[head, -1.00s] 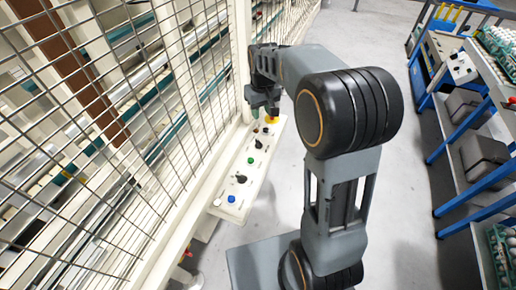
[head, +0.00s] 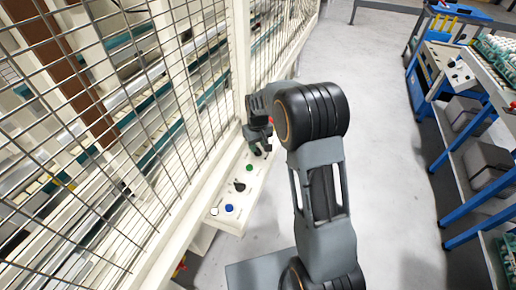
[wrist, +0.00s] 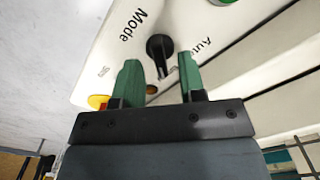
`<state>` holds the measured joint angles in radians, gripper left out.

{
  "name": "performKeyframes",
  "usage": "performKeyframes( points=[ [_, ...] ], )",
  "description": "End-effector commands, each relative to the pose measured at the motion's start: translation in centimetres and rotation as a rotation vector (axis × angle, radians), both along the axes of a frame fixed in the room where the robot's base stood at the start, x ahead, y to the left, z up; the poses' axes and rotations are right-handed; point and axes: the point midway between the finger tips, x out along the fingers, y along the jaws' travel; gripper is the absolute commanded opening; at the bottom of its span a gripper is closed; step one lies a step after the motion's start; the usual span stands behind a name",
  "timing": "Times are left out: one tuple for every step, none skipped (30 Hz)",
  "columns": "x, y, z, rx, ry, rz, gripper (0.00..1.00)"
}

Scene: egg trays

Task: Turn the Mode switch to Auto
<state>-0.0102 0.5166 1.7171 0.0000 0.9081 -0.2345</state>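The Mode switch (wrist: 160,46) is a black knob on a white panel (wrist: 85,85), with "Mode" printed on one side, "Auto" on the right and another small label on the left. My gripper (wrist: 158,58) is open. Its two green fingers stand on either side of the lower part of the knob, with a gap on each side in the wrist view. I cannot tell whether the fingertips reach its depth. In the head view my gripper (head: 258,137) is at the panel's far end, partly hiding the switch.
The panel (head: 222,222) also carries a green button (head: 249,167), another black knob (head: 240,187), a blue button (head: 229,208) and a white one (head: 214,212). A yellow part (wrist: 97,102) shows near the fingers. A mesh fence (head: 150,90) stands left; shelves (head: 470,185) stand right.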

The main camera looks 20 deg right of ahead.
Motion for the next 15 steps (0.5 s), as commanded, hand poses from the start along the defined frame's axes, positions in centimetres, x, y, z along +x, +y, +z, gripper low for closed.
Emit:
performKeyframes(
  points=[
    [-0.02, 0.00, -0.53, 0.000, 0.001, 0.000, 0.37],
    [-0.02, 0.00, -0.74, 0.000, 0.001, 0.000, 0.37],
    [-0.03, -0.01, -0.98, 0.000, 0.001, 0.000, 0.37],
    [-0.03, -0.01, -1.13, 0.000, 0.001, 0.000, 0.37],
    [-0.02, 0.00, -1.24, 0.000, 0.001, 0.000, 0.37],
    [-0.01, 0.00, -1.35, 0.000, 0.000, 0.000, 0.37],
    [-0.01, 0.00, -1.41, 0.000, 0.000, 0.000, 0.37],
    [0.00, 0.00, -1.45, 0.000, 0.000, 0.000, 0.37],
    [0.00, 0.00, -1.48, 0.000, -0.001, 0.000, 0.37],
    [0.00, -0.01, -1.49, 0.000, -0.001, 0.000, 0.37],
    [0.00, -0.01, -1.50, 0.000, -0.001, 0.000, 0.37],
    [0.00, -0.01, -1.49, 0.000, -0.001, 0.000, 0.37],
    [0.00, -0.01, -1.49, 0.000, -0.001, 0.000, 0.37],
    [0.00, -0.01, -1.48, 0.000, -0.001, 0.000, 0.37],
    [0.00, -0.01, -1.48, 0.000, -0.001, 0.000, 0.37]
  ],
)
